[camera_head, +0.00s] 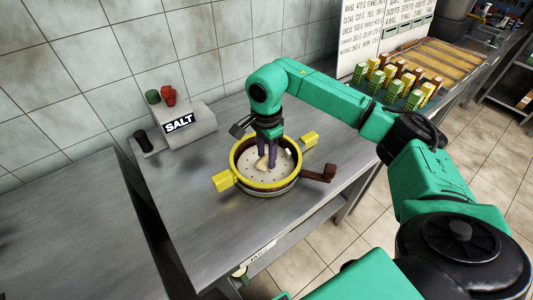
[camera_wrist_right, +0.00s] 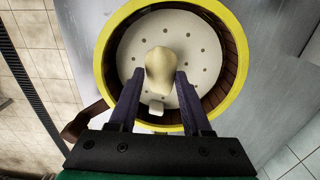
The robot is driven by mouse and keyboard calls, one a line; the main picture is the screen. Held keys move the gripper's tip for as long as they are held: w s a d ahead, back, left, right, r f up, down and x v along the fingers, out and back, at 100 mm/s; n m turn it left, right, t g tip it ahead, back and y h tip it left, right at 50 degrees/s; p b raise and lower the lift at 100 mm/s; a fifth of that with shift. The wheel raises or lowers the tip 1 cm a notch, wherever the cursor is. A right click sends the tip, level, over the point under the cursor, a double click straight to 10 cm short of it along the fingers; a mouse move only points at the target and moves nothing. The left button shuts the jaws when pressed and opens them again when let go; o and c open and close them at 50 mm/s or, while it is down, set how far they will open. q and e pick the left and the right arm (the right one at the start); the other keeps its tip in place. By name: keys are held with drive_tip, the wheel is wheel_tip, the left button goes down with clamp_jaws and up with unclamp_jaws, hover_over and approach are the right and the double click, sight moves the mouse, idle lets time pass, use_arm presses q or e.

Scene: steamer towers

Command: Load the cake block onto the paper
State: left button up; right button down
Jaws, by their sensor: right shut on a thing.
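The cake block (camera_head: 262,164) is a small cream lump. My right gripper (camera_head: 268,160) reaches down into the round steamer (camera_head: 233,164) and is shut on the block. In the right wrist view the block (camera_wrist_right: 160,70) sits between the two dark fingertips, over the white paper (camera_wrist_right: 134,48) with small holes. I cannot tell whether the block touches the paper. The steamer has a yellow rim, brown inner wall and yellow and brown handles. A small pale piece (camera_wrist_right: 156,106) shows nearer the gripper base. My left gripper is not in view.
A grey stand with a SALT label (camera_head: 179,123) and red and green shakers stands at the back left. Several green, yellow and brown blocks (camera_head: 402,82) stand at the right on the counter. The steel counter (camera_head: 200,215) left of the steamer is clear.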

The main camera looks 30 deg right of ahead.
sight(266, 158)
drive_tip(key=shift+f, duration=0.35)
idle(0.3)
drive_tip(key=shift+c, duration=1.3)
unclamp_jaws()
wheel_tip(266, 158, up, 8)
drive_tip(key=shift+w+r+b, duration=0.1)
drive_tip(key=shift+b, duration=0.85)
wheel_tip(266, 158, up, 6)
drive_tip(key=p, duration=0.1)
drive_tip(key=shift+r+p, duration=0.2)
drive_tip(key=shift+p, duration=0.1)
